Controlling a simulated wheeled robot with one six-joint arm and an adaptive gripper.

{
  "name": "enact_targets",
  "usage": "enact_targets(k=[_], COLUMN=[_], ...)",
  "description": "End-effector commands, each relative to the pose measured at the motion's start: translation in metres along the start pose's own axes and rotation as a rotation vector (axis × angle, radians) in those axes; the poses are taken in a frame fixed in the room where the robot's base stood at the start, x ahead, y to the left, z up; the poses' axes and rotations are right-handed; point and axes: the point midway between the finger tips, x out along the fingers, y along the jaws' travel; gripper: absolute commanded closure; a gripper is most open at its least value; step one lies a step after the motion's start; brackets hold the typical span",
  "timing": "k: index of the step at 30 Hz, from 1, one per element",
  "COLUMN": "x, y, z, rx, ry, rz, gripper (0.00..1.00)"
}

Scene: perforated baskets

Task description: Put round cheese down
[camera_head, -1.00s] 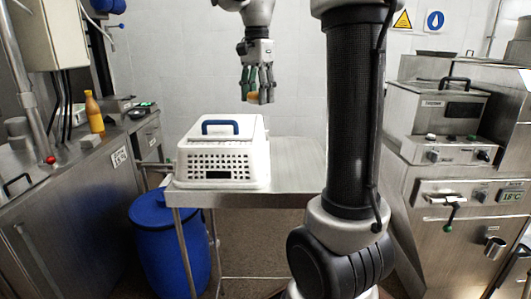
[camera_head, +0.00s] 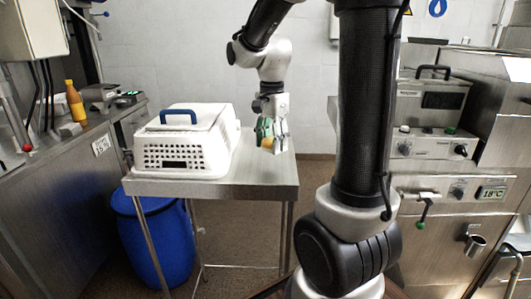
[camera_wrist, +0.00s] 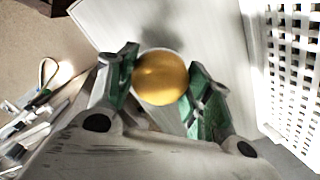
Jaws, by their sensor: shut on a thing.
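The round cheese (camera_wrist: 160,78) is a golden-yellow ball between the green-padded fingers of my gripper (camera_wrist: 162,85) in the wrist view. In the head view, my gripper (camera_head: 270,143) is shut on the cheese (camera_head: 267,144) to the right of the white basket. It is low over the bare right part of the steel table (camera_head: 262,172). I cannot tell whether the cheese touches the table top.
A white perforated basket (camera_head: 190,158) with a lid and blue handle stands on the left of the table; its wall also shows in the wrist view (camera_wrist: 290,75). A blue barrel (camera_head: 155,240) stands below. A yellow bottle (camera_head: 75,102) is on the left counter.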

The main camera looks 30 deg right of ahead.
Motion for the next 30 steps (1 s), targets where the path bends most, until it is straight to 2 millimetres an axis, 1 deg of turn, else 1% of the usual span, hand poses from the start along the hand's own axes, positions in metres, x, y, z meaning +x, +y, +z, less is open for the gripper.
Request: enact_targets(k=[6,9,21,22,24,25,30], x=[0.029,0.039,0.044,0.044,0.043,0.043,0.043], y=[0.000,0.000,0.000,0.000,0.000,0.000,0.000], z=[0.000,0.000,0.000,0.000,0.000,0.000,0.000], rx=[0.000,0.000,0.000,0.000,0.000,0.000,0.000], ry=[-0.001,0.000,0.000,0.000,0.000,0.000,0.000], rz=[0.002,0.000,0.000,-0.001,-0.001,-0.001,-0.001], gripper=[0.74,0.74,0.74,0.44,0.31,0.28,0.28])
